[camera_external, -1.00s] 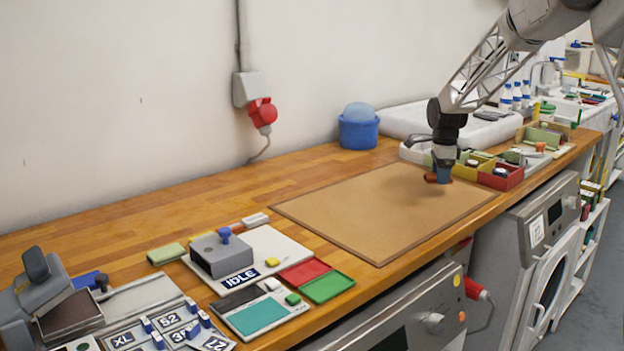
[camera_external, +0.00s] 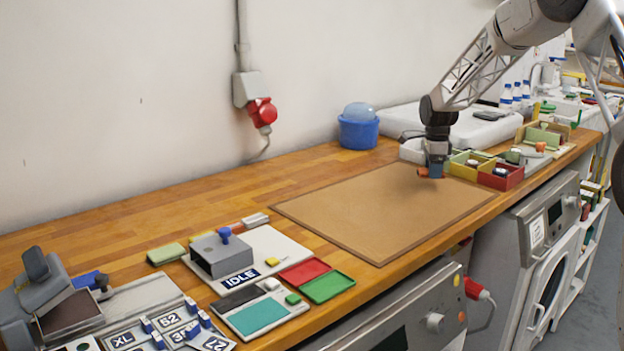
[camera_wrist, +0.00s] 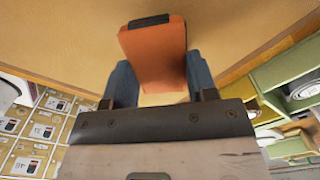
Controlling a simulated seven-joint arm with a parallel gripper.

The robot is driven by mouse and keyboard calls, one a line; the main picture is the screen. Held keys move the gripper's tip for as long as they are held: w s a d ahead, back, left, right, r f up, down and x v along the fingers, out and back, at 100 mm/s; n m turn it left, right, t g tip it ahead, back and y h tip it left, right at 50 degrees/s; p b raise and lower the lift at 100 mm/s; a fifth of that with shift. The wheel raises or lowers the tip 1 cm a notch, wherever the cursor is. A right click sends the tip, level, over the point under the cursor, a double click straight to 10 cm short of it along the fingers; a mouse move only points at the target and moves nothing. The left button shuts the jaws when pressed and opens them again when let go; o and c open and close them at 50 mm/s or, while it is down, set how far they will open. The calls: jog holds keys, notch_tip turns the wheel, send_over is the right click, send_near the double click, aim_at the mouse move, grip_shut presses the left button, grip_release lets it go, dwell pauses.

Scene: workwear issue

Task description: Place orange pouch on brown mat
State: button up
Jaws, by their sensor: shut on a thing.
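The orange pouch (camera_wrist: 155,55) is held between the two blue fingers of my gripper (camera_wrist: 158,82) in the wrist view. In the external view the pouch (camera_external: 424,172) shows as a small orange piece at the tip of my gripper (camera_external: 435,172). The brown mat (camera_external: 375,215) lies flat on the wooden worktop. My gripper is over the mat's far right part. I cannot tell whether the pouch touches the mat or hangs just above it.
A yellow bin (camera_external: 468,164) and a red bin (camera_external: 501,177) stand close to the right of my gripper. A blue bucket (camera_external: 358,133) stands by the wall. A grey stamp block (camera_external: 221,254) and red and green trays (camera_external: 328,287) lie at the left. The mat's middle is bare.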

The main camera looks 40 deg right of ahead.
aim_at(431, 187)
jog(key=shift+w+d+f, duration=0.1)
jog(key=shift+w+f, duration=0.05)
jog(key=shift+f, duration=1.65)
jog(key=shift+f, duration=0.15)
jog(key=o, duration=0.9)
jog(key=shift+r, duration=6.15)
